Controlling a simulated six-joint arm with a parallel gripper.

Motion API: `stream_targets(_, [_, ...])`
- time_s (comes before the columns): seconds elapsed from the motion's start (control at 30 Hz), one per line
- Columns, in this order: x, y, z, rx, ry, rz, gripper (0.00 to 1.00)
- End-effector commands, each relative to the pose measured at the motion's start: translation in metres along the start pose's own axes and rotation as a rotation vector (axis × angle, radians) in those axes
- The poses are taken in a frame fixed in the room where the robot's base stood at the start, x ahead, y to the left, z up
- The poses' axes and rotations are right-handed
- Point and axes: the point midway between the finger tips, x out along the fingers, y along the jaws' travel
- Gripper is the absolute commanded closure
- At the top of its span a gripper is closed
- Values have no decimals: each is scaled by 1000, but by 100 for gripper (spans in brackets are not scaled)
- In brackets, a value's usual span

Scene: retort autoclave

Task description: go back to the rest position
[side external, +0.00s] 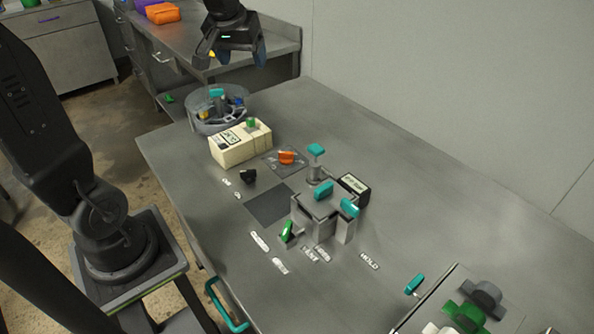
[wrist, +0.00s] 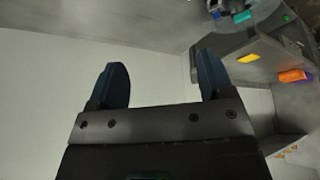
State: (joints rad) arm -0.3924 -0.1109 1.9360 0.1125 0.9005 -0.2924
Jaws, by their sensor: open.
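My gripper (side external: 232,56) is at the top of the side external view, raised above the far end of the grey worktop, above and beyond the round grey container (side external: 232,119). Its two blue fingers stand apart with nothing between them. In the wrist view my gripper (wrist: 163,85) also shows two spread, empty fingers, with a plain pale wall behind them. No object touches the fingers in either view.
A cream box (side external: 232,150) stands beside the round container. A grey block fixture with teal handles (side external: 323,190) stands mid-worktop (side external: 430,200), near an orange knob (side external: 287,157). Green and grey pieces sit in a tray at the lower right. The worktop's right side is largely clear.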

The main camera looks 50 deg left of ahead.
Motion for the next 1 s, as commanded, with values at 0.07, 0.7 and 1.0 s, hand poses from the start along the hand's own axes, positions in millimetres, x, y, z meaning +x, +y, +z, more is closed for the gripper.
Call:
stream_targets(0.07, [-24, 19, 41, 109, 14, 53, 26])
stream_targets(0.7, [-62, 38, 219, 575, 58, 272, 26])
stream_targets(1.0, [-62, 38, 218, 572, 58, 271, 26])
